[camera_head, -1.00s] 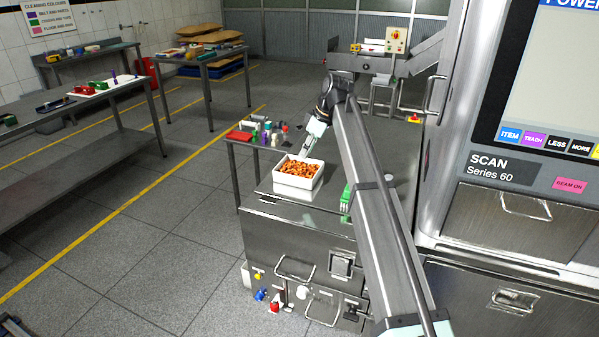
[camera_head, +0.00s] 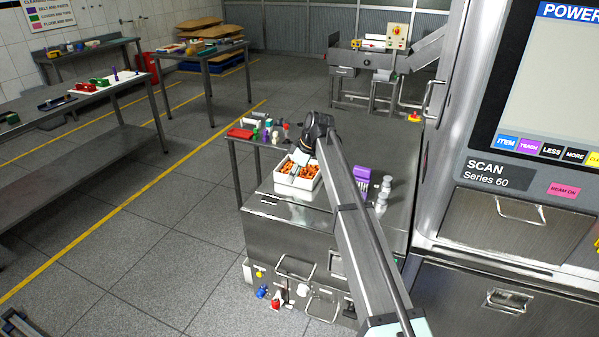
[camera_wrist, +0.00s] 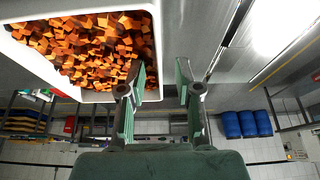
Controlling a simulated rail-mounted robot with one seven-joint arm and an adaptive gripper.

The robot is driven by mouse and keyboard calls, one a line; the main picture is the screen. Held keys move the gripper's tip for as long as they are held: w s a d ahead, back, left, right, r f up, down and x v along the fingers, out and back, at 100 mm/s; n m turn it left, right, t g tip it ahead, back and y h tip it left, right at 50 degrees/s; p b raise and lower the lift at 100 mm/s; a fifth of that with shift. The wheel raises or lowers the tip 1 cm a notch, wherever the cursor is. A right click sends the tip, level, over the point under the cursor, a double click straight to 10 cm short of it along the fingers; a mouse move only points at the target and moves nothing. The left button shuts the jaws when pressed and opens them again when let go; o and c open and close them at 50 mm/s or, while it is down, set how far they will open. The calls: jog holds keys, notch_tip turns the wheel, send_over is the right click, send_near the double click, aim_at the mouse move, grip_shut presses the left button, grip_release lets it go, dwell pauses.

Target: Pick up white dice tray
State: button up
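The white dice tray (camera_head: 297,186) is a square tray full of orange diced pieces. It stands on the steel surface left of my arm in the head view. In the wrist view the tray (camera_wrist: 92,95) fills the upper left. My gripper (camera_head: 299,160) is over the tray, pointing down, and hides part of it. In the wrist view my gripper (camera_wrist: 160,75) is open. Its left finger overlaps the dice and its right finger lies outside, so the tray's right wall shows between them. I cannot tell whether either finger touches it.
A purple rack (camera_head: 361,178) and white bottles (camera_head: 383,192) stand on the steel surface right of my arm. A side table with a red item (camera_head: 240,133) and small bottles is just behind the tray. The scanner cabinet (camera_head: 510,190) bounds the right side.

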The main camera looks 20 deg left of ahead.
jog(key=shift+f, duration=0.15)
grip_shut()
